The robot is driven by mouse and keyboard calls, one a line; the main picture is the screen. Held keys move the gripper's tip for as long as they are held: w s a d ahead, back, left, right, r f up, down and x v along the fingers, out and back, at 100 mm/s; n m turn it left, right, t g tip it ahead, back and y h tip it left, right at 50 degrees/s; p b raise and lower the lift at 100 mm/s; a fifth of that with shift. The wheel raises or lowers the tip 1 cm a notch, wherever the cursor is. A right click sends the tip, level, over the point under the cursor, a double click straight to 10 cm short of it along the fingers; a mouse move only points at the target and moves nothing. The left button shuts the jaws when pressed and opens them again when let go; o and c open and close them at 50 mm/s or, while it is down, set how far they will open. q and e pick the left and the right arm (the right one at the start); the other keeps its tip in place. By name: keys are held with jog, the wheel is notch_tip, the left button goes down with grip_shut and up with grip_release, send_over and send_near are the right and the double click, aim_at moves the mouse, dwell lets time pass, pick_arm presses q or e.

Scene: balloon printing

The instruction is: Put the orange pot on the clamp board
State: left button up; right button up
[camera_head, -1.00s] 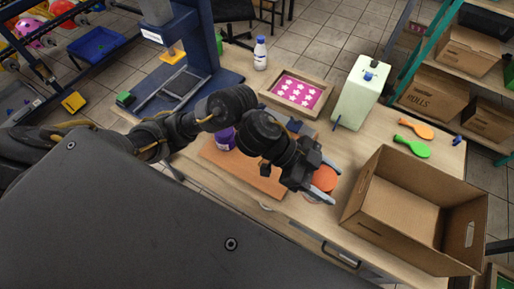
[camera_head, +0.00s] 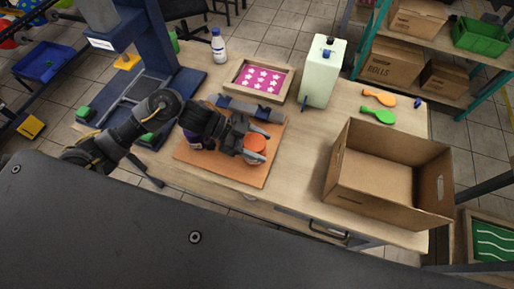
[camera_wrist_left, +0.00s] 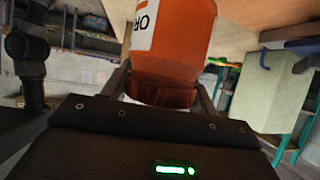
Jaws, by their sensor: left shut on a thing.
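The orange pot (camera_head: 255,143) is between the fingers of my left gripper (camera_head: 258,147), which is shut on it. In the left wrist view the pot (camera_wrist_left: 178,45) shows a white label with the letters "OR". The clamp board (camera_head: 238,177) is an orange-brown board with a grey clamp bar (camera_head: 250,107) along its far edge. The pot appears over the right part of the board; whether it touches the board cannot be told. My right gripper is not in view.
A purple pot (camera_head: 194,143) is on the board's left, partly hidden by my left arm. A cardboard box (camera_head: 385,170) stands to the right. A framed star screen (camera_head: 262,79), a pale green container (camera_head: 322,75) and a white bottle (camera_head: 219,45) stand behind. A blue press (camera_head: 150,60) is at left.

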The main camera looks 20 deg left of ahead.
pick_arm(q)
jog(key=shift+w+a+f, duration=0.15)
jog(key=shift+a+f, duration=0.1)
jog(key=shift+f, duration=0.05)
notch_tip(320, 180, down, 2)
jog(key=shift+f+p, duration=0.1)
jog(key=shift+p, duration=0.3)
jog(key=shift+f, duration=0.35)
jog(key=shift+f, duration=0.1)
jog(key=o, duration=1.1)
